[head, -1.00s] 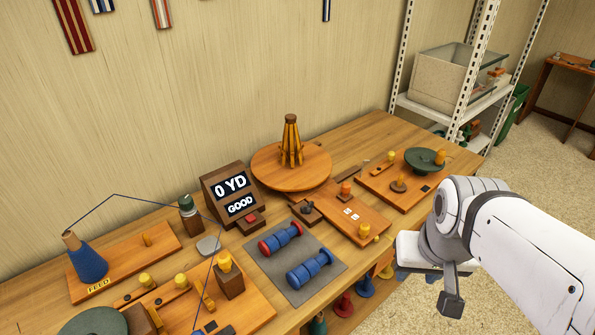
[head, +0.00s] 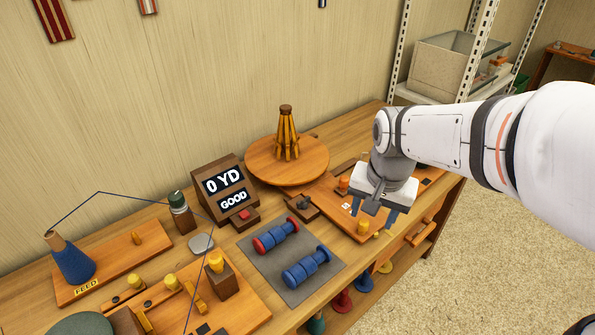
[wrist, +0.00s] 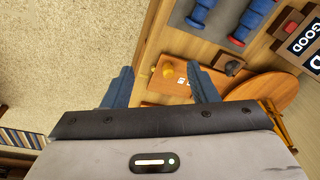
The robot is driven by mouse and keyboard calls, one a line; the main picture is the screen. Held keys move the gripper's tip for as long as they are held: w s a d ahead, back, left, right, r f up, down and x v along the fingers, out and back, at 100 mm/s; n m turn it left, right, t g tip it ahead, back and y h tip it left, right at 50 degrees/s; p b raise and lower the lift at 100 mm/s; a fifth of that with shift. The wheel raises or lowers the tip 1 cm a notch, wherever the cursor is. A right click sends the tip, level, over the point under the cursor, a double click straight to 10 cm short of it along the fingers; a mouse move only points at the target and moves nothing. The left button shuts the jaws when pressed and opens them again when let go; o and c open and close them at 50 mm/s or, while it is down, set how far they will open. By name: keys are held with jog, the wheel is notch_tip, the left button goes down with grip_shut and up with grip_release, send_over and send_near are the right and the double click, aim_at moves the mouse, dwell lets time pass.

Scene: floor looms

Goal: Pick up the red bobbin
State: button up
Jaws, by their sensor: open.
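The red bobbin (head: 276,237), with red ends and a blue middle, lies on a grey mat (head: 258,265) on the bench. It also shows at the top right of the wrist view (wrist: 250,20). An all-blue bobbin (head: 307,268) lies beside it on the mat, nearer the bench's front edge. My gripper (head: 379,214) is open and empty above the wooden board to the right of the mat. Its two blue fingers stand wide apart in the wrist view (wrist: 162,88), with neither bobbin between them.
A display box (head: 226,189) reading "0 YD GOOD" stands behind the mat. A round turntable (head: 265,170) with upright pegs is at the back. A cone of blue thread (head: 74,262) is at left. A yellow knob (head: 362,228) rises from the board near my gripper.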

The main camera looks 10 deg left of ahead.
jog(key=w+a+f+m+g+b, duration=0.1)
jog(key=w+a+f, duration=0.25)
jog(key=a, duration=0.25)
jog(key=w+a+f+m+b, duration=0.1)
jog(key=w+a+f+m, duration=0.15)
jog(key=w+a, duration=0.2)
jog(key=m, duration=0.1)
send_over(276, 231)
jog(key=d, duration=0.1)
jog(key=shift+g, duration=0.3)
notch_tip(276, 231, down, 8)
jog(key=shift+d+b, duration=0.15)
jog(key=shift+b, duration=0.15)
jog(key=shift+m, duration=0.35)
jog(key=f, duration=0.5)
jog(key=a+f, duration=0.1)
jog(key=f, duration=0.2)
jog(key=shift+a+f, duration=0.1)
jog(key=shift+f, duration=0.15)
jog(key=shift+c, duration=0.2)
jog(key=c, duration=1)
